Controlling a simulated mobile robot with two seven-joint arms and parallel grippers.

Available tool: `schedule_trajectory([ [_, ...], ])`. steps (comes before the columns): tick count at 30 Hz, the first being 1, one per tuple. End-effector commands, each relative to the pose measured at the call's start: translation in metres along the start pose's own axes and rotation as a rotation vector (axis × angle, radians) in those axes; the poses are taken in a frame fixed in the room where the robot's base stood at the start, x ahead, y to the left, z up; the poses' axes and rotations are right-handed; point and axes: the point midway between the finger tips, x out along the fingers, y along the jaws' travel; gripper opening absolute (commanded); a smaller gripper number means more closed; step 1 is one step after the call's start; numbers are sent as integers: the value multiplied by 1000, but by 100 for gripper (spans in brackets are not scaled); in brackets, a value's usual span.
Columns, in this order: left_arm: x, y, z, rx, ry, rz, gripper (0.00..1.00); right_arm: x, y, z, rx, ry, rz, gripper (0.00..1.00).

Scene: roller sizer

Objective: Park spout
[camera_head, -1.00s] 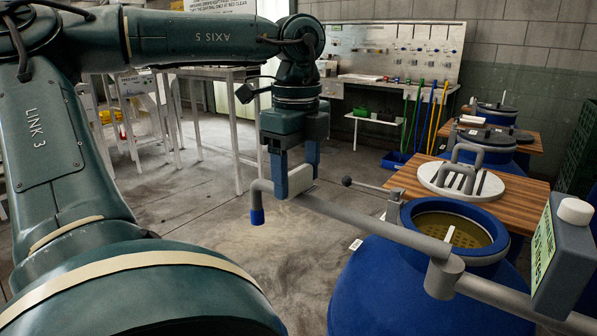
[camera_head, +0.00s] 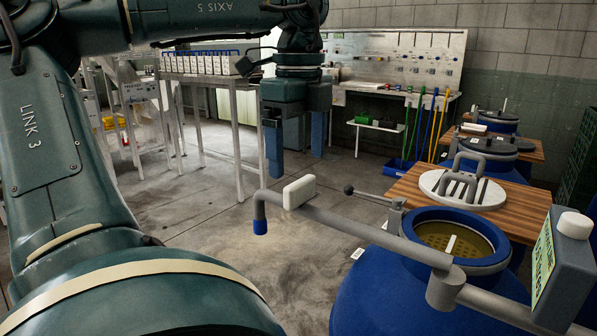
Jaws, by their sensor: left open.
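The spout is a grey pipe (camera_head: 350,229) that reaches left from a pivot at the lower right. Its bent end with a blue tip (camera_head: 260,227) hangs over bare floor, left of the blue drum (camera_head: 385,290). A pale block-shaped grip (camera_head: 299,192) sits on the pipe near the bend. My left gripper (camera_head: 296,166) is open and empty above the grip, its two blue fingers apart and pointing down. It appears clear of the spout. My right gripper is not in view.
A lever with a black ball (camera_head: 349,189) stands beside the drum's open mouth. A round lid (camera_head: 462,190) with a grey handle lies on the wooden top (camera_head: 410,190). Floor left of the spout is clear.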

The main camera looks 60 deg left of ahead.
Motion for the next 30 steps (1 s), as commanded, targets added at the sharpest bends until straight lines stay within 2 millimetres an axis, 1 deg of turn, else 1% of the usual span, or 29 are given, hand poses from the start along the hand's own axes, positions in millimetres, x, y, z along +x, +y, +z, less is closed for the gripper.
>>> schedule_trajectory([
  [1,-14,-1,1,-3,-3,-1,85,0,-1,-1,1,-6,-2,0],
  [6,-48,0,0,-2,-2,0,85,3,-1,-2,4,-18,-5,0],
  [9,-62,0,0,-3,-2,1,85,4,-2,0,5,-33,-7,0],
  [12,-70,0,0,0,-1,2,85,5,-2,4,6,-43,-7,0],
  [17,-74,0,0,0,0,2,85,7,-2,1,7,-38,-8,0],
  [30,-73,0,0,0,0,2,85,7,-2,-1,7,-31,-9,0],
])
